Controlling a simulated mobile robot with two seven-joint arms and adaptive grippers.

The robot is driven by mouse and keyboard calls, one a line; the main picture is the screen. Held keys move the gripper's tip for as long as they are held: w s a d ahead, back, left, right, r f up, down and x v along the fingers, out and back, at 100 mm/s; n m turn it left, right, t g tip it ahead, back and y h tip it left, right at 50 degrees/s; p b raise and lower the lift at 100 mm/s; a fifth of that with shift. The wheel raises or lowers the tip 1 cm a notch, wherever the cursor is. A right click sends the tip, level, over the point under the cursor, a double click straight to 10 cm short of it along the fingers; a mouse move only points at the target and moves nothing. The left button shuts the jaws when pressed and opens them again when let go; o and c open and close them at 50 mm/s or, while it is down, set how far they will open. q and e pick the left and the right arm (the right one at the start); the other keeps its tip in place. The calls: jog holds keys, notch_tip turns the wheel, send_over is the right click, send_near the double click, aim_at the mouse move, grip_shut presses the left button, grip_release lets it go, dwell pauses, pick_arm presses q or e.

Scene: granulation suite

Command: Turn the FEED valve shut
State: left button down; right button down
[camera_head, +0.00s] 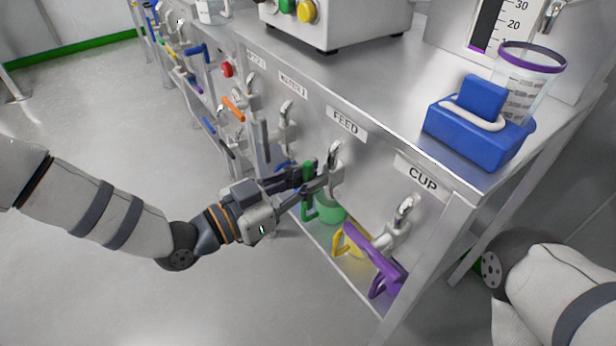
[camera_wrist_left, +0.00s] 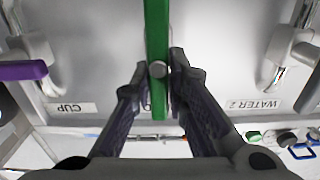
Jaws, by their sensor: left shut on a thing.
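The FEED valve has a grey body (camera_head: 335,162) on the metal front panel below the FEED label (camera_head: 346,121). Its green lever (camera_head: 307,172) shows among the fingers of my left gripper (camera_head: 312,182). In the left wrist view the green lever (camera_wrist_left: 157,28) stands upright in the picture, between the two fingers of the left gripper (camera_wrist_left: 158,80), which are shut on it. The fingers hide part of the lever in the head view. My right arm shows at the lower right, but its gripper is out of view.
The CUP valve's purple lever (camera_head: 368,246) slants down just right of FEED. The WATER 2 label (camera_wrist_left: 267,104) marks the neighbouring valve on the other side. Green (camera_head: 328,208) and yellow (camera_head: 352,243) items sit low under the bench. The floor at left is clear.

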pick_arm(q)
jog(key=shift+s+d+m+p, duration=0.2)
jog(key=shift+m+p, duration=0.15)
jog(key=shift+m, duration=0.25)
pick_arm(e)
jog(key=shift+w+r, duration=0.1)
jog(key=shift+r, duration=0.2)
pick_arm(q)
jog(key=m, duration=0.1)
jog(key=m+p, duration=0.2)
jog(key=shift+s+d+m, duration=0.15)
jog(key=shift+s+m, duration=0.1)
jog(key=shift+m, duration=0.15)
jog(key=shift+s+d+f+m+p, duration=0.25)
jog(key=shift+m+p, duration=0.6)
jog(key=shift+m, duration=1.25)
jog(key=shift+s+a+f+m+p, duration=0.1)
jog(key=shift+f+m+p, duration=0.55)
jog(key=shift+m, duration=1.45)
jog(key=shift+s+d+f+m+p, duration=0.1)
jog(key=shift+m+p, duration=0.95)
jog(key=shift+m, duration=1.05)
pick_arm(e)
jog(key=w+r+t, duration=0.1)
jog(key=w+r, duration=0.2)
jog(key=r, duration=0.3)
pick_arm(q)
jog(key=shift+f, duration=0.1)
